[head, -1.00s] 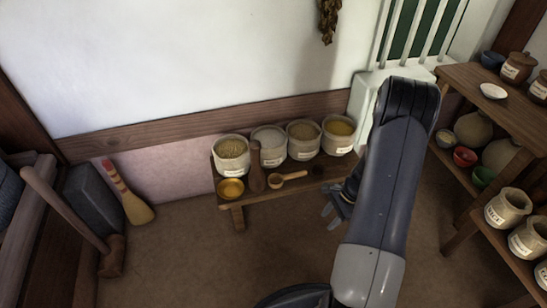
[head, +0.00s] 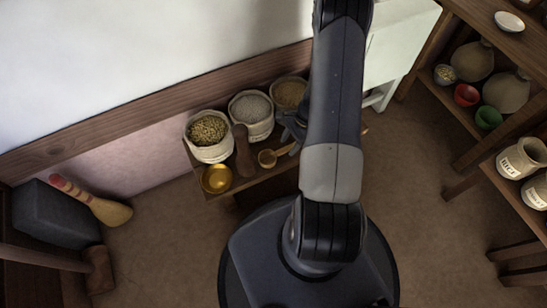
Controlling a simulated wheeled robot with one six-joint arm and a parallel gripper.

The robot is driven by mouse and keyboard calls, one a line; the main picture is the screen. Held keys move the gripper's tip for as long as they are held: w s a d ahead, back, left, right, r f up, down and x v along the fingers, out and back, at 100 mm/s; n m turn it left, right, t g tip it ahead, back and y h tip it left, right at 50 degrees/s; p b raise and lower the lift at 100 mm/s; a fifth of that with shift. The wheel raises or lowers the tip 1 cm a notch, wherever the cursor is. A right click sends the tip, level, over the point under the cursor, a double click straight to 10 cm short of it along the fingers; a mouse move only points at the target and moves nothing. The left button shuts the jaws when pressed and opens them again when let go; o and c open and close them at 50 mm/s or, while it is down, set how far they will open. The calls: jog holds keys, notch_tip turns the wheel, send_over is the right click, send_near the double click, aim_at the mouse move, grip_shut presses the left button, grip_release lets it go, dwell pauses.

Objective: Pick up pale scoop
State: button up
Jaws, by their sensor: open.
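My gripper (head: 290,128) is open just above and right of the scoop's bowl, beside the sacks. My arm covers part of the gripper and the right part of the bench. I cannot tell how high the fingers are above the scoop, but nothing shows held in them.
A shelf with jars (head: 521,158) is at right. A brush (head: 110,211) leans at left. Floor is clear in front.

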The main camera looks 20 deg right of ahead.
aim_at(288, 147)
jog(key=shift+x, duration=1.4)
jog(key=shift+f+b, duration=0.15)
jog(key=shift+b, duration=0.25)
jog(key=shift+c, duration=0.3)
grip_shut()
